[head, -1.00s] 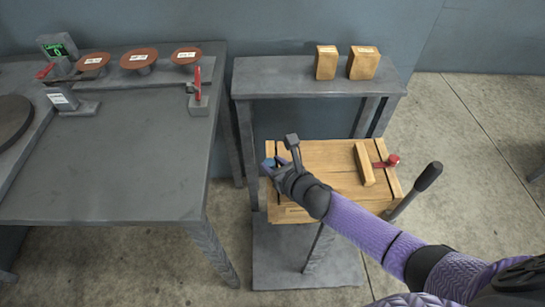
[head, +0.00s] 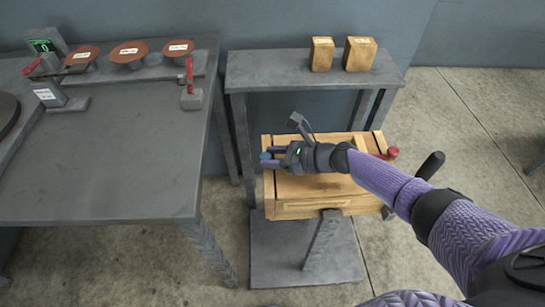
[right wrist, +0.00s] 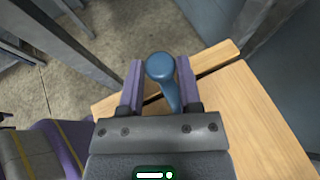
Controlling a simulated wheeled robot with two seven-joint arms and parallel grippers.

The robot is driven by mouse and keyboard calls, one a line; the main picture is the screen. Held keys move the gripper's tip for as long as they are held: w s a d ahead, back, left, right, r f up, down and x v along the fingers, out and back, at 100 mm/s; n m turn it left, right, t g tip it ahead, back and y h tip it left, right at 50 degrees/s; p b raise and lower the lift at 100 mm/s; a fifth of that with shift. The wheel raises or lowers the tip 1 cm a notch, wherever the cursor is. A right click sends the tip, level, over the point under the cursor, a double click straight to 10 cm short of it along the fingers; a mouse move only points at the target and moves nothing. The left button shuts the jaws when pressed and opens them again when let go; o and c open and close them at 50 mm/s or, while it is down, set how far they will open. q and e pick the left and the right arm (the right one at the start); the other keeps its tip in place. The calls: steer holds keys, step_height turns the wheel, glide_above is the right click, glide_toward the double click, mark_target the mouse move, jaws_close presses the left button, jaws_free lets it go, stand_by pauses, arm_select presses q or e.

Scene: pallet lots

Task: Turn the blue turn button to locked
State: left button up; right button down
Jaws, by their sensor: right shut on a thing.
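The blue turn button (head: 265,156) is at the left edge of the wooden box (head: 300,209), which stands on a grey stand. In the right wrist view the blue turn button (right wrist: 161,68) has a round knob end and a bar running back between my fingers. My right gripper (head: 273,157) is shut on it, and in the wrist view the right gripper (right wrist: 160,88) has one purple finger on each side of the knob. My forearm hides part of the box top. My left gripper is not in view.
A red knob (head: 392,152) is at the box's right edge. A black-gripped lever (head: 430,165) stands to its right. A grey shelf (head: 285,83) with two wooden blocks is behind. A grey workbench (head: 130,150) with several brown discs is on the left.

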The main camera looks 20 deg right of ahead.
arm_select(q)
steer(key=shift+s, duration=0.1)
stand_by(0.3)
arm_select(e)
steer(key=shift+c, duration=2.2)
jaws_free()
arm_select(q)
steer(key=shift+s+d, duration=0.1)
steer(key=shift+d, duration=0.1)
arm_select(e)
steer(key=shift+o, duration=0.7)
steer(key=p+v, duration=0.3)
steer(key=v, duration=0.6)
steer(key=shift+w, duration=0.1)
steer(key=shift+s+d+r, duration=0.15)
steer(key=shift+s+d, duration=0.2)
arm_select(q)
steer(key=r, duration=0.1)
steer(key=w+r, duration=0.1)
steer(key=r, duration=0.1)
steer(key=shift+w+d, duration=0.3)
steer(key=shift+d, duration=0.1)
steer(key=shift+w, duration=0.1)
